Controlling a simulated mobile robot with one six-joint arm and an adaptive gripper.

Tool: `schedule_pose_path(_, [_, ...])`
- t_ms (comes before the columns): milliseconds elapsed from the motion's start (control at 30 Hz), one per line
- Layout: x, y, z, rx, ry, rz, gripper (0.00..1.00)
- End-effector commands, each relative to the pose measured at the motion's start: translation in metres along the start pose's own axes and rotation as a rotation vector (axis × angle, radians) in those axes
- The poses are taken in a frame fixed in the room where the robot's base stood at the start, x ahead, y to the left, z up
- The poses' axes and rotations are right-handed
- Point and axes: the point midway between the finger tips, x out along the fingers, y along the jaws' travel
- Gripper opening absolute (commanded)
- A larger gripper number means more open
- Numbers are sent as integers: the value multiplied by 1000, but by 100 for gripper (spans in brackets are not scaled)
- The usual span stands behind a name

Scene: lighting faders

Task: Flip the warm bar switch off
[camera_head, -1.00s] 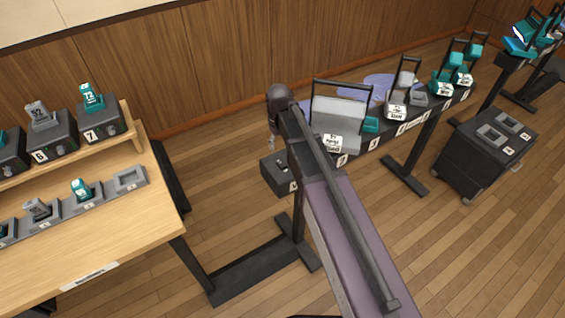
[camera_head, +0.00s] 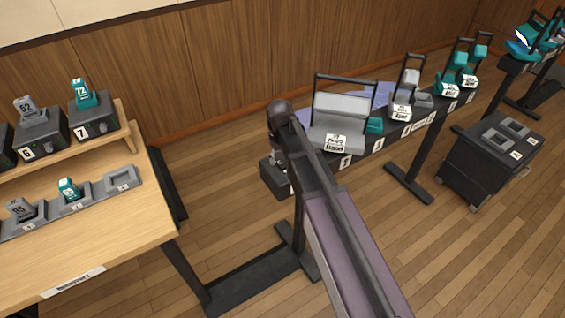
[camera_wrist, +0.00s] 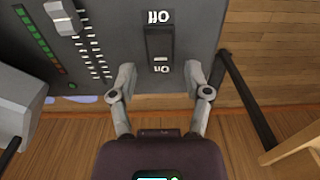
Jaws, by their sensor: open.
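A dark rocker switch (camera_wrist: 160,48) sits in a grey panel (camera_wrist: 198,25) in the wrist view. Its labels appear upside down, with OFF at the top of the picture and ON at the bottom. I cannot read a name saying it is the warm bar switch. My gripper (camera_wrist: 159,76) is open and empty, its fingers spread to either side of the switch's lower end in the picture. I cannot tell whether they touch the panel. In the head view my arm hides most of the gripper, near a dark box (camera_head: 272,182) at the rail's near end.
A fader (camera_wrist: 62,17) and a green-to-red light strip (camera_wrist: 42,42) lie left of the switch. A wooden table (camera_head: 110,235) with several small numbered units stands at left. A black rail (camera_head: 398,140) carries more handled units. A dark cabinet (camera_head: 480,170) stands at right.

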Motion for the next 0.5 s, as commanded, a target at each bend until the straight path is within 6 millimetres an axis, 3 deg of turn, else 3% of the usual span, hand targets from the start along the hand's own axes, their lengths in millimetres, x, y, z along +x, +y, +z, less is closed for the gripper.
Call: schedule_pose_path(500, [6,1,0,1,0,0,63])
